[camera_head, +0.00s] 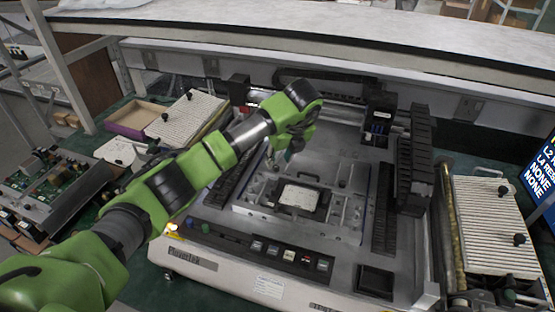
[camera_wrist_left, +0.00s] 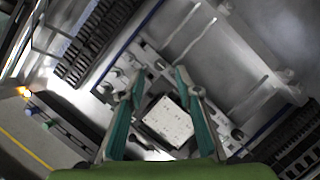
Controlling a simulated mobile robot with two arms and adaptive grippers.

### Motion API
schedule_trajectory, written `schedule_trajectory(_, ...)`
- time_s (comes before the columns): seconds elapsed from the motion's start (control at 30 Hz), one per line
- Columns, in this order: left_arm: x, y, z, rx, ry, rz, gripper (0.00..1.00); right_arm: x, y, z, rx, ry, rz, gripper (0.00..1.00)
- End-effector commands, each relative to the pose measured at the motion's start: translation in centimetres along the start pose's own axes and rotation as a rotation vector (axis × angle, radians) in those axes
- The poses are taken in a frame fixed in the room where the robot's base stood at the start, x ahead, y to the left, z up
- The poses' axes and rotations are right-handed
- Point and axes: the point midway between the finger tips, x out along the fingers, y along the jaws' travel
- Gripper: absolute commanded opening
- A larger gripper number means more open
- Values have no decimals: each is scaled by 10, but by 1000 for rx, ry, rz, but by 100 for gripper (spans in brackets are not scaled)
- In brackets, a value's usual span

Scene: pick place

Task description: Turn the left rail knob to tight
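My left arm reaches over the grey machine bed (camera_head: 340,225) from the left. My left gripper (camera_head: 283,160) points down above the inner fixture's back left part; its fingers are partly hidden by the wrist in the head view. In the left wrist view the gripper (camera_wrist_left: 159,80) has its two teal fingers apart with nothing between the tips. A pale rectangular plate (camera_wrist_left: 168,122) in a dark holder shows below them, also in the head view (camera_head: 299,197). Small dark knobs (camera_wrist_left: 106,88) stand on the fixture near the left finger. I cannot tell which is the left rail knob, or its setting.
Dark ribbed strips flank the bed, the right one (camera_head: 385,205) in clear view. A tall black unit (camera_head: 414,160) stands at right. A row of buttons (camera_head: 290,255) lines the front. A white shelf (camera_head: 300,35) overhangs the back. A ribbed cover (camera_head: 495,225) lies at far right.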

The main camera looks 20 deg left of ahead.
Motion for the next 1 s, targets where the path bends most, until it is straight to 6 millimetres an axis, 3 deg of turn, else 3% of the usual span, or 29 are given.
schedule_trajectory(0.23,33,0,0,1,2,1,31,-12,5,-32,0,47,5,40)
schedule_trajectory(0.63,43,0,-1,2,0,-1,31,-13,2,-19,-1,27,3,40)
schedule_trajectory(0.77,42,0,-1,2,0,-1,0,-12,2,-17,-1,23,2,40)
schedule_trajectory(1.0,42,0,0,5,0,-3,0,-12,2,-17,-1,23,2,40)
